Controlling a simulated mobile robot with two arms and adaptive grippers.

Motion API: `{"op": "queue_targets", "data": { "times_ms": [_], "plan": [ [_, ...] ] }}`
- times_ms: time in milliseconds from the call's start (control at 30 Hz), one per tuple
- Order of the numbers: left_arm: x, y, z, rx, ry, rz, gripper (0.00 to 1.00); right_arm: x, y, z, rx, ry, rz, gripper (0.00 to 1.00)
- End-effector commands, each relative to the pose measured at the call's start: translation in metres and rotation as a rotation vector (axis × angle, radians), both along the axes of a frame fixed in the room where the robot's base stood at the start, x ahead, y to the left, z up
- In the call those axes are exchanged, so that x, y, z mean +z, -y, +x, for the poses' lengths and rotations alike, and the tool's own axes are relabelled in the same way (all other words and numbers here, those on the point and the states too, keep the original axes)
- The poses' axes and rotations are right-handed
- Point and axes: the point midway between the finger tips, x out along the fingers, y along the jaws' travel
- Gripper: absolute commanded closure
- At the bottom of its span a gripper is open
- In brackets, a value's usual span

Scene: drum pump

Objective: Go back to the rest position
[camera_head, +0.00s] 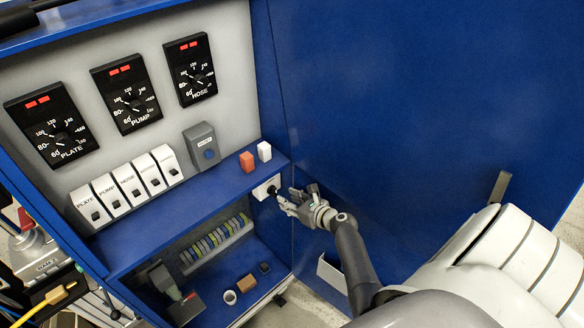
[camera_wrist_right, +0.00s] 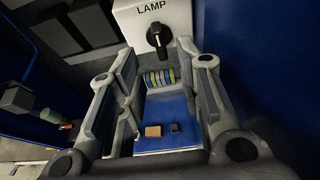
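My right gripper (camera_head: 289,199) is in front of the cabinet's lower right edge, close to the white lamp switch box (camera_head: 267,187). In the right wrist view, its two fingers stand apart (camera_wrist_right: 157,62) with nothing between them. The black rotary knob (camera_wrist_right: 158,37) under the label LAMP shows just beyond the fingertips. I cannot tell whether a fingertip touches the knob. My left gripper is in neither view.
The blue cabinet holds three dials, including the HOSE dial (camera_head: 190,68), and a row of white switches (camera_head: 127,182). A blue door panel (camera_head: 400,90) fills the right side. Small items sit on the lower shelf (camera_head: 215,285).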

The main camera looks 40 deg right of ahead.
Motion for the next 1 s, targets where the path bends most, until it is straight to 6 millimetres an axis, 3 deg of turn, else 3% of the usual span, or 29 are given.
{"op": "queue_targets", "data": {
  "times_ms": [767, 867, 1000],
  "plan": [
    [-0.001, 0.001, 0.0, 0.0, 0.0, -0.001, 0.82, 0.0, -0.001, -0.007, 0.005, -0.005, -0.006, 0.67],
    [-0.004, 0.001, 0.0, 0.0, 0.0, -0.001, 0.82, -0.02, -0.009, -0.014, 0.043, -0.043, -0.065, 0.67],
    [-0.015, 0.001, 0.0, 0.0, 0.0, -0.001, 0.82, -0.084, -0.035, -0.041, 0.195, -0.163, -0.284, 0.67]
  ]
}}
